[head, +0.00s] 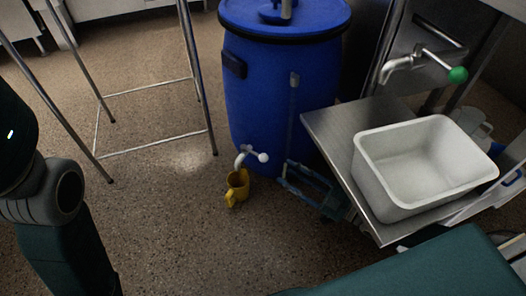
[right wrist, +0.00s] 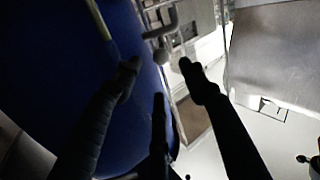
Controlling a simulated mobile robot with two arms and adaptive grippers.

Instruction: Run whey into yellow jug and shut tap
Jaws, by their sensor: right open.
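The yellow jug (head: 237,187) stands on the floor, under or close to the spout of the tap (head: 243,157). The tap sits low on the blue barrel (head: 265,100) and has a pale round knob (head: 263,157). I make out no stream, and the jug's contents are too small to tell. My right gripper (head: 284,174) is open and empty, low beside the barrel, just right of the tap.
A steel table (head: 335,125) with a white basin (head: 375,190) stands right of the barrel, above my right gripper. A wall tap with a green knob (head: 457,75) is behind. A metal frame (head: 150,147) stands left; floor between is clear.

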